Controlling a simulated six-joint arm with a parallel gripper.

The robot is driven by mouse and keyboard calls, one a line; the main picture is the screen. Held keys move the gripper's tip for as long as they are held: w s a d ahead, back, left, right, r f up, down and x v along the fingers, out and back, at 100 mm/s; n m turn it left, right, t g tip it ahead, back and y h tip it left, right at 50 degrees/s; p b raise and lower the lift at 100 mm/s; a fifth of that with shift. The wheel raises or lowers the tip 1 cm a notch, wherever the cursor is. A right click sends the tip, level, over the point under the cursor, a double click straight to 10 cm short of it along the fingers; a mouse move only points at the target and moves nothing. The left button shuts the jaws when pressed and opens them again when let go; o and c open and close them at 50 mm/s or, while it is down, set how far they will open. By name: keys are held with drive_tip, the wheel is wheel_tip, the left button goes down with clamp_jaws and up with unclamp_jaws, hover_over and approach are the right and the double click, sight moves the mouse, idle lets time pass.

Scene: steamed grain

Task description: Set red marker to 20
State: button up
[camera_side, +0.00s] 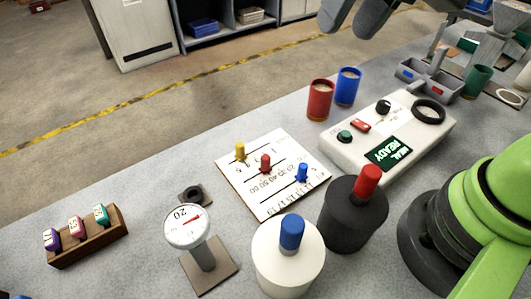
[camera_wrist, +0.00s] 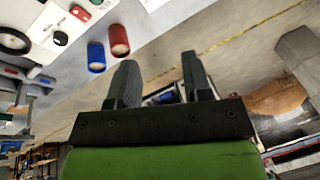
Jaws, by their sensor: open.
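A white scale board (camera_side: 240,194) lies on the table with three rows of lines and printed numbers. The red marker (camera_side: 265,163) stands upright on its middle row, between a yellow marker (camera_side: 240,151) and a blue marker (camera_side: 302,172). The exact number at the red marker is too small to tell. My gripper (camera_side: 355,20) is at the top edge of the side view, high above and well apart from the board. In the wrist view my gripper (camera_wrist: 158,65) has its two fingers spread with nothing between them. The board is not recognisable in that view.
A dial gauge (camera_side: 184,226) showing 20 stands left of the board. White (camera_side: 285,265) and black (camera_side: 352,220) canisters stand in front. A white console (camera_side: 395,135) and red (camera_side: 319,100) and blue (camera_side: 347,87) cups are behind right. A wooden rack (camera_side: 86,237) sits left.

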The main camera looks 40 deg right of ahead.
drive_tip(key=w+a+f+g+h, duration=0.1)
drive_tip(key=w+a+f, duration=0.1)
drive_tip(key=a+f, duration=0.15)
drive_tip(key=w+a+f+g, duration=0.1)
drive_tip(key=w+a+f, duration=0.15)
drive_tip(key=f, duration=0.25)
drive_tip(key=g, duration=0.1)
hover_over(266, 157)
drive_tip(key=shift+n+h, duration=0.3)
drive_tip(key=shift+h, duration=0.1)
wheel_tip(266, 157, down, 7)
drive_tip(key=shift+r, duration=0.1)
wheel_tip(266, 157, down, 10)
drive_tip(key=shift+f, duration=0.1)
